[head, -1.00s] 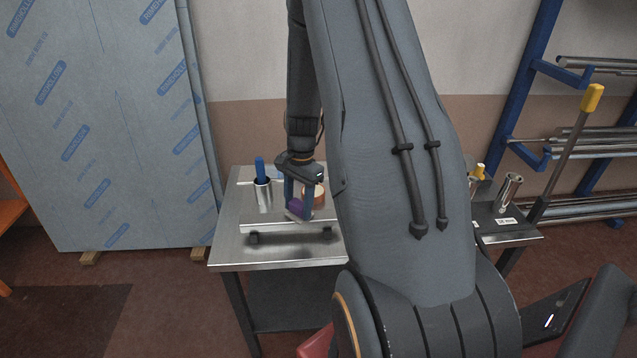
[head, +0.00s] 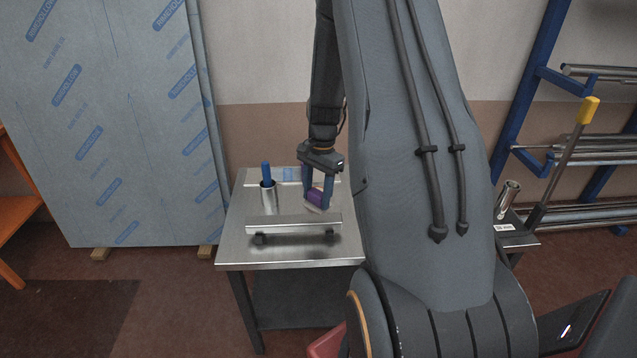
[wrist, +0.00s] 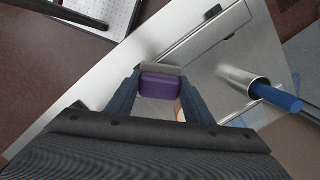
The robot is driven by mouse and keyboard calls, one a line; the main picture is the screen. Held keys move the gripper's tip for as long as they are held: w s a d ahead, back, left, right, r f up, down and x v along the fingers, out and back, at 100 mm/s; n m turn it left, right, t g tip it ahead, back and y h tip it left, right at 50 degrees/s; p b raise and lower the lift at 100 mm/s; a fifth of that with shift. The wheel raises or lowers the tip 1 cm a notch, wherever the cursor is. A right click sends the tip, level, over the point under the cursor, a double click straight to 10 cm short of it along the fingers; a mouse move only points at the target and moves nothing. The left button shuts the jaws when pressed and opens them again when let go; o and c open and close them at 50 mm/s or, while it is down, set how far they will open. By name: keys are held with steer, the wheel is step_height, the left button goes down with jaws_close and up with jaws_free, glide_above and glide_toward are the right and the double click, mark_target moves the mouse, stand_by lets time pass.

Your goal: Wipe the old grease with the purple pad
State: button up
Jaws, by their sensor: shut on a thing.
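My gripper (head: 318,187) is shut on the purple pad (head: 315,197) above the steel table (head: 235,240). In the wrist view the purple pad (wrist: 162,86) sits between the two fingers, with a pale layer along its far side. I cannot tell whether the pad touches the tabletop. I cannot make out the old grease for certain; the area under and behind the pad is partly hidden by my gripper and arm.
A steel cup (head: 270,200) with a blue-handled tool (head: 266,172) stands left of my gripper. A raised steel bar (head: 293,225) runs along the table's front. A light blue patch (head: 289,174) lies at the back. A film-wrapped sheet (head: 110,120) leans on the wall.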

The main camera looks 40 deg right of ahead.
steer(key=shift+r+p, duration=0.85)
steer(key=shift+r, duration=0.65)
